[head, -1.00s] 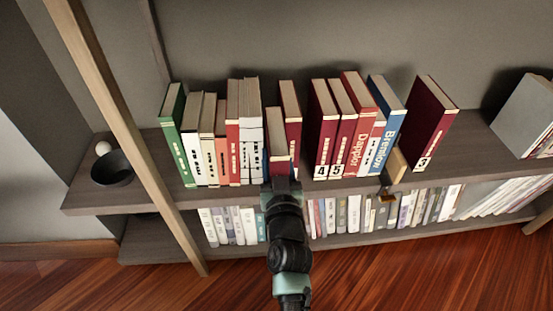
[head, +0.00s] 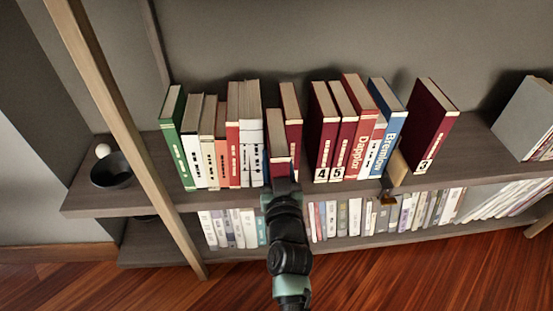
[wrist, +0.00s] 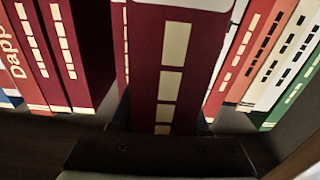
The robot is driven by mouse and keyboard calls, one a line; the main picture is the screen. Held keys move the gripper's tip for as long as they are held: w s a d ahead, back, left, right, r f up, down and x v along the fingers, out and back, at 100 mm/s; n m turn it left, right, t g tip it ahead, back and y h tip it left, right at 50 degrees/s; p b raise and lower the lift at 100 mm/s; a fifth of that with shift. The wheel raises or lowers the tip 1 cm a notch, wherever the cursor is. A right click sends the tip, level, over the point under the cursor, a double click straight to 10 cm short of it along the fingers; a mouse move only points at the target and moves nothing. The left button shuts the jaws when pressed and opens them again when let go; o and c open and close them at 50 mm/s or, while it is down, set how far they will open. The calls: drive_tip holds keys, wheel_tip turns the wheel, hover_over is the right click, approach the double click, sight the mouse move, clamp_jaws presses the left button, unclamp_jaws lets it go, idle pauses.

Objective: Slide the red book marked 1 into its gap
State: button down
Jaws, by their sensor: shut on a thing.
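A dark red book (head: 278,146) with cream marks on its spine stands upright on the upper shelf, between the white books and another dark red book (head: 292,117). In the wrist view the held book (wrist: 146,70) fills the middle, spine towards me; its number cannot be read. My gripper (head: 281,182) is shut on the lower part of this book. In the wrist view the gripper (wrist: 160,135) hides the book's foot. The held book's top sits lower in the head picture than its neighbours' tops. How deep it sits in the gap cannot be told.
White books (head: 250,148) and a green book (head: 178,140) stand left. Red books marked 4 (head: 322,130) and 5, a blue book (head: 387,125) and a leaning red book marked 3 (head: 428,125) stand right. A dark bowl (head: 111,170) and a wooden post (head: 125,135) are left.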

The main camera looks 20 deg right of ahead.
drive_tip(key=shift+c, duration=1.8)
unclamp_jaws()
drive_tip(key=shift+f, duration=0.1)
drive_tip(key=shift+o, duration=0.2)
drive_tip(key=shift+a, duration=0.1)
drive_tip(key=p+v, duration=0.1)
drive_tip(key=v, duration=1.2)
drive_tip(key=shift+p, duration=0.35)
